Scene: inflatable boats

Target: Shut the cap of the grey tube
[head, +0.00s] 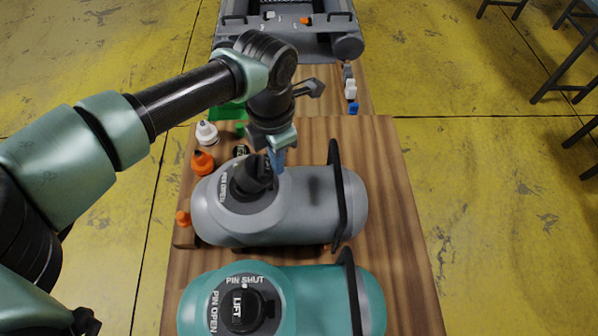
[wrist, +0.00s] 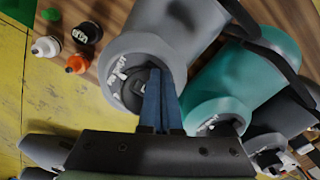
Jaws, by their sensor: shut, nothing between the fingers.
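The grey tube (head: 305,200) lies across the wooden table, a black strap handle near its right end. Its black cap (head: 252,176) sits in a round collar lettered "PIN OPEN" and seems to stand up from the collar. How far it is tilted is hard to tell. In the wrist view the grey tube (wrist: 180,35) is at the top centre, and its dark cap (wrist: 134,90) is partly hidden behind my fingers. My gripper (head: 277,160) is shut and empty, its blue fingers pointing down right beside the cap, on its far side. I cannot tell whether they touch it.
A teal tube (head: 315,290) with a flat cap marked "LIFT" lies just in front of the grey one. White (head: 206,133) and orange (head: 202,161) bottles stand along the table's left edge. A grey boat (head: 305,45) is at the back. Bare wood (head: 395,190) is clear on the right.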

